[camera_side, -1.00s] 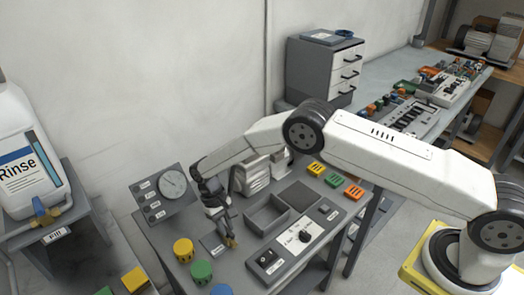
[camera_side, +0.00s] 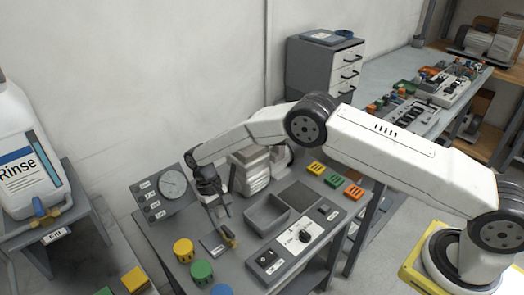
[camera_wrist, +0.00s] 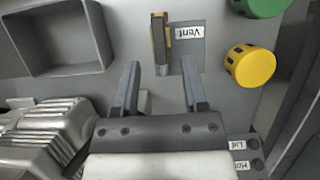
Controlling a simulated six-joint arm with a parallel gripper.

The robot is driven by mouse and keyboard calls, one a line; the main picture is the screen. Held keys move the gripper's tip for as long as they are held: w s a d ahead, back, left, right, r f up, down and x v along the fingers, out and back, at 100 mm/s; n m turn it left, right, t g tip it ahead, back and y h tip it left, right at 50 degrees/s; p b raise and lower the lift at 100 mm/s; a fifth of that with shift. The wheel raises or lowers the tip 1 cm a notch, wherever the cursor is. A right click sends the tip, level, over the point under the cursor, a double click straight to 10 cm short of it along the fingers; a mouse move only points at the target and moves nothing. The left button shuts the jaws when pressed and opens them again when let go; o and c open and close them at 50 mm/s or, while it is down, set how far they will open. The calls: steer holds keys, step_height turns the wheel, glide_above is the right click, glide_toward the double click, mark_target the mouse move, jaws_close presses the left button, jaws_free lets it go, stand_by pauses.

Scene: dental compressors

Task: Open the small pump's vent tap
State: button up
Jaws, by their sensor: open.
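The vent tap (camera_side: 229,237) is a small brass-coloured tap on a grey plate at the left part of the pump bench. In the wrist view the tap (camera_wrist: 160,42) lies upright in the picture, beside an upside-down "Vent" label (camera_wrist: 190,47). My gripper (camera_side: 219,213) is open and empty, above the tap and a little behind it in the side view. In the wrist view my gripper (camera_wrist: 162,63) has its two fingers apart, with the tap's near end showing between the tips. I cannot tell whether the tap is open or closed.
A yellow knob (camera_side: 183,250) and a green knob (camera_side: 201,272) stand left of the tap. An open grey tray (camera_side: 267,214) is to its right. The gauge panel (camera_side: 165,190) and the ribbed pump (camera_side: 250,170) stand behind.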

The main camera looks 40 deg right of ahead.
steer(key=shift+v, duration=2.1)
steer(key=s+d+r+t, duration=0.4)
steer(key=s+d+r, duration=0.4)
steer(key=d+r, duration=0.3)
steer(key=s+d+r+t, duration=0.1)
steer(key=s+d, duration=0.2)
steer(key=s, duration=0.4)
steer(key=s+d+r+t, duration=0.1)
steer(key=s+d+t, duration=0.1)
steer(key=s, duration=0.6)
steer(key=shift+s+d, duration=0.35)
steer(key=shift+d, duration=0.15)
